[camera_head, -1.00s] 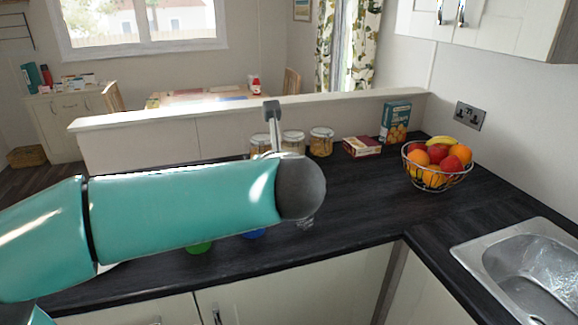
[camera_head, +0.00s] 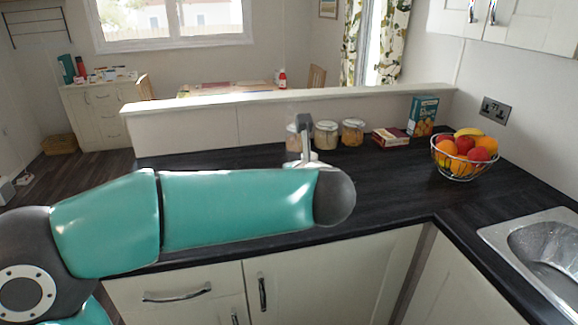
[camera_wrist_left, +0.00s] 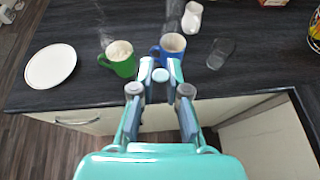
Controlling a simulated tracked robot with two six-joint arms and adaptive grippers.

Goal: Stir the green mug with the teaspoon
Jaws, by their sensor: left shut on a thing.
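The green mug (camera_wrist_left: 121,60) stands upright on the dark worktop in the left wrist view, near the front edge, with its handle to the left. My left gripper (camera_wrist_left: 161,64) is just right of it, in front of the blue mug (camera_wrist_left: 173,46). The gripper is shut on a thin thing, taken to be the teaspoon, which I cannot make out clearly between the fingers. In the head view my left arm hides the gripper and both mugs. My right gripper is not in view.
A white plate (camera_wrist_left: 50,66) lies left of the green mug. A clear glass (camera_wrist_left: 220,53) and a white item (camera_wrist_left: 192,17) stand right of and behind the blue mug. Jars (camera_head: 352,132), boxes (camera_head: 422,116), a fruit bowl (camera_head: 464,157) and a sink (camera_head: 540,255) are farther right.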

